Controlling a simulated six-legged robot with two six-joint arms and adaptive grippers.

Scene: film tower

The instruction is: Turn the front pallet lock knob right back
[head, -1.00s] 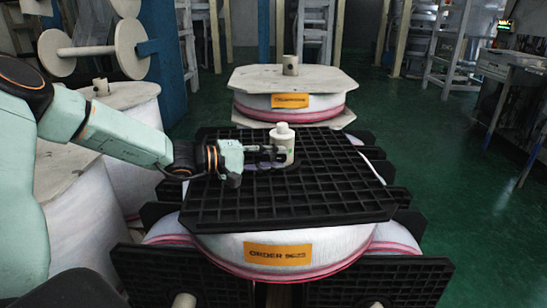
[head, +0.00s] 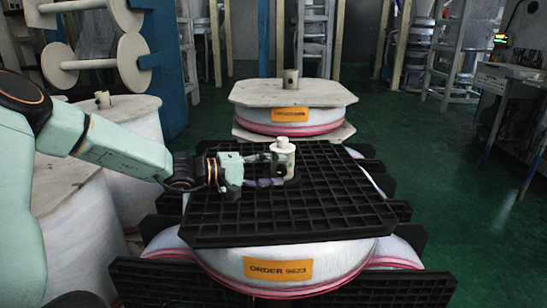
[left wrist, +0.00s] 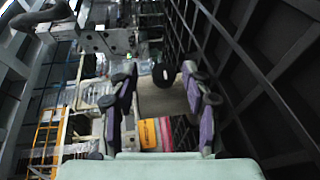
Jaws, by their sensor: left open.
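A cream, upright cylindrical knob (head: 283,160) with a narrower top stands on the black grid pallet (head: 330,222), near its far edge. The pallet lies on a white wrapped reel with an orange order label. My left gripper (head: 270,182) is low over the pallet, at the left of the knob's base. Its fingers are apart in the left wrist view (left wrist: 164,100), with purple pads. A pale beige surface with a dark round spot shows between them; I cannot tell whether it is the knob. Whether the fingers touch the knob is unclear. My right gripper is not in view.
Another reel with a pale octagonal board (head: 255,94) and a short post stands behind the pallet. White wrapped reels stand at the left, below my arm. Green floor (head: 440,160) is open at the right, before a grey bench (head: 510,85).

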